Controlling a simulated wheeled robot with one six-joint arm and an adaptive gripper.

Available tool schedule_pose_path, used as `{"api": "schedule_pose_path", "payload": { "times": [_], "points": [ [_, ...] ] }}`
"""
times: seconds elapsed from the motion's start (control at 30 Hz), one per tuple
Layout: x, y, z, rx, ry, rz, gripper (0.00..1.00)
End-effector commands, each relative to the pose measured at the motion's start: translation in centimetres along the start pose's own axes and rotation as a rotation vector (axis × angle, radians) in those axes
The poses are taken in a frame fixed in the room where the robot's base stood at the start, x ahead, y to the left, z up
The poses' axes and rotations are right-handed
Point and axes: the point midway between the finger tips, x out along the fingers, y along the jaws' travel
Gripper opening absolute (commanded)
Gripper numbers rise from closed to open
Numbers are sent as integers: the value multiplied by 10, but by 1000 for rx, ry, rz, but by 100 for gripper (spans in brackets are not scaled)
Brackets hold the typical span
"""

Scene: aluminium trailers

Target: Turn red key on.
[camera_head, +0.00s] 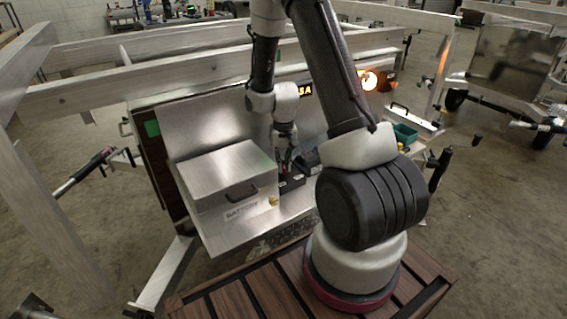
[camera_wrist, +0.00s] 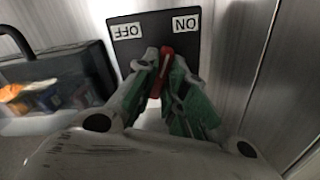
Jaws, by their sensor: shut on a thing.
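The red key (camera_wrist: 166,53) shows in the wrist view, upright in front of a dark switch panel (camera_wrist: 154,24). The panel carries a white OFF label (camera_wrist: 127,31) on the left and a white ON label (camera_wrist: 186,24) on the right, both upside down in this view. My gripper (camera_wrist: 160,62) has its green-padded fingers shut on the red key, which hide much of it. In the head view my gripper (camera_head: 284,155) is small and partly shadowed near the metal back panel, and I cannot make out the key there.
A metal box (camera_head: 225,172) labelled BATTERY sits left of my gripper in the head view. A dark case (camera_wrist: 62,80) with colourful contents stands left in the wrist view. A green bin (camera_head: 405,134) is at the right. Metal trailer beams (camera_head: 150,85) cross above the workspace.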

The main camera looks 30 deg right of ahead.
Motion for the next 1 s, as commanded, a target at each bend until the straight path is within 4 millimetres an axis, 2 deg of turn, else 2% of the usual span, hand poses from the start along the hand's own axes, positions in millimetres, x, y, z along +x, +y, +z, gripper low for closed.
{"api": "schedule_pose_path", "payload": {
  "times": [0.2,0.5,1.0],
  "points": [
    [0,0,-1,172,1,0,0],
    [0,0,-1,332,2,-1,0],
    [0,0,-1,395,2,-1,0]
  ]
}}
